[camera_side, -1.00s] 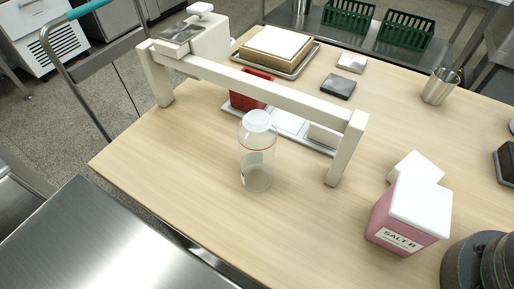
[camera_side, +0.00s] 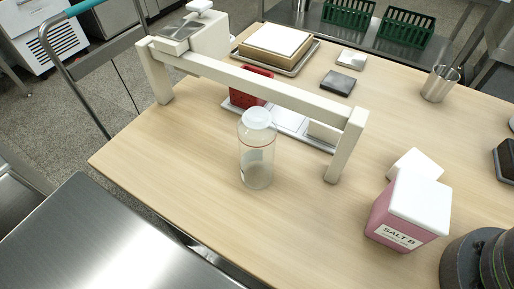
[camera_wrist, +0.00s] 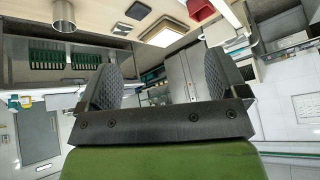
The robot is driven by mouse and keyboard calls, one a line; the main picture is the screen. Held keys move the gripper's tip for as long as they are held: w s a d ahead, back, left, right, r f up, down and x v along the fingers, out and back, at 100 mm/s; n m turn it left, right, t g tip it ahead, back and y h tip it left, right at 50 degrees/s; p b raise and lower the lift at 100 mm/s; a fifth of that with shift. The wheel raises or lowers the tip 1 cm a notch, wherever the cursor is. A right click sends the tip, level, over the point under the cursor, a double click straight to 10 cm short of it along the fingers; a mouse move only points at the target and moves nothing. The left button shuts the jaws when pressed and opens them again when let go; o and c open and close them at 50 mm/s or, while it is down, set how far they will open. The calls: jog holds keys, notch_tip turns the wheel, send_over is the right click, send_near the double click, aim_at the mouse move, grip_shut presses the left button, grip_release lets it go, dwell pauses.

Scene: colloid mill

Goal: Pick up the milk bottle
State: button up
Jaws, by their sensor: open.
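The milk bottle (camera_side: 256,160) is a clear bottle with a white cap and a thin red line below its neck. It stands upright on the wooden table in the side view, just in front of a white raised bar. I cannot make it out in the wrist view. My gripper (camera_wrist: 165,85) shows in the wrist view with its two ridged dark fingers wide apart and nothing between them. The gripper itself is outside the side view, so its distance from the bottle cannot be told.
The white bar frame (camera_side: 255,88) stands close behind the bottle, with a red container (camera_side: 247,92) behind it. A pink SALT-B box (camera_side: 408,212) stands at front right. A metal cup (camera_side: 440,84) is at back right. The table left of the bottle is clear.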

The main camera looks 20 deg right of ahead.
jog(key=w+a+n+g, duration=0.1)
jog(key=w+a+n, duration=0.4)
jog(key=n, duration=0.4)
jog(key=n+h, duration=0.2)
jog(key=n, duration=2.1)
send_near(258, 116)
jog(key=w+f, duration=0.2)
jog(key=shift+n+g, duration=0.3)
jog(key=shift+n, duration=0.5)
jog(key=x, duration=0.4)
jog(key=shift+s+a+f, duration=0.15)
jog(key=shift+s, duration=0.15)
jog(key=x, duration=0.6)
jog(key=shift+w+f, duration=0.15)
jog(key=c, duration=1.2)
